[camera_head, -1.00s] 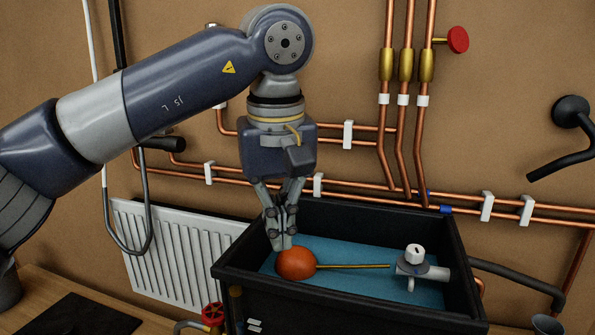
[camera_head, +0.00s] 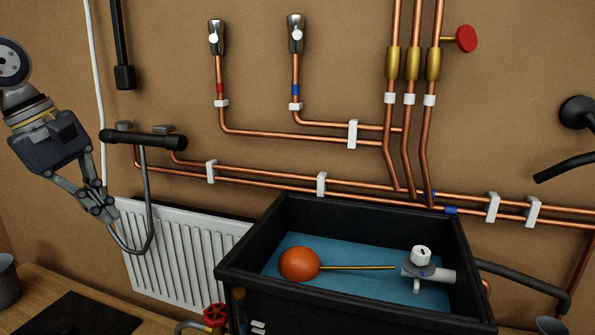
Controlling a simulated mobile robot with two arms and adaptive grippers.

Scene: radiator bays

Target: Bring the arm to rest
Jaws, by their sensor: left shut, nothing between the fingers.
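My left gripper (camera_head: 104,207) is at the left side of the head view, tilted down to the right. It is shut and empty, in front of the left end of the white radiator and the grey hose. I cannot tell whether it touches the hose. Most of my left arm is out of the frame. My right gripper is not in view.
A black tub (camera_head: 350,222) holds an orange ball float (camera_head: 299,264) on a brass rod and a white-capped valve (camera_head: 421,255). The white radiator (camera_head: 180,254) and copper pipes (camera_head: 270,183) line the wall. A wooden bench (camera_head: 40,283) is at lower left.

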